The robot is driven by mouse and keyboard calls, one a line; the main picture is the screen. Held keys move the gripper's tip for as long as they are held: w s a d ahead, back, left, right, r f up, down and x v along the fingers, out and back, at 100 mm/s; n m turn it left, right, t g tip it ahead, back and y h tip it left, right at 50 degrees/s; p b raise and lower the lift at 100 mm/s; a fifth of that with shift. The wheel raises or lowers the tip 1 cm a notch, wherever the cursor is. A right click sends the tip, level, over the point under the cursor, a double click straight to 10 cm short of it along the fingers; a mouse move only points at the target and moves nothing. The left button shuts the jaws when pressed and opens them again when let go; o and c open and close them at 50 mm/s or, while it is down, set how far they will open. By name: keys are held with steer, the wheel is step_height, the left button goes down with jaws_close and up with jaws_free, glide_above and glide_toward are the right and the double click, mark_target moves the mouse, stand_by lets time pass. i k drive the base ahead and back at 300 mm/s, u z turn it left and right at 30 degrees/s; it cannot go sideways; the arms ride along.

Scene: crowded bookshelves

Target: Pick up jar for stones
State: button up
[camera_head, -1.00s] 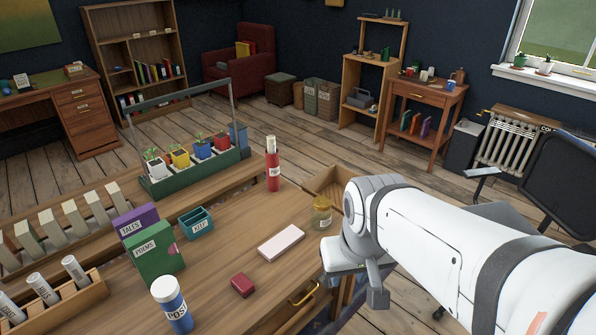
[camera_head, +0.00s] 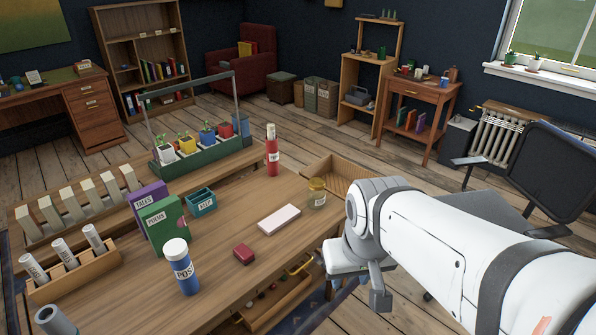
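A small glass jar with a yellow lid and a pale label (camera_head: 317,194) stands upright on the wooden table, near its right edge. It looks like the jar for stones, but its label is too small to read. My white arm reaches in from the right. An open drawer (camera_head: 262,318) under the table's front holds several small coloured stones.
A blue bottle (camera_head: 182,268) stands nearer. A black chair (camera_head: 560,180) is right.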

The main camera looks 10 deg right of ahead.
mark_target(315, 199)
steer(key=z, duration=0.35)
steer(key=i, duration=1.1)
steer(key=z, duration=0.2)
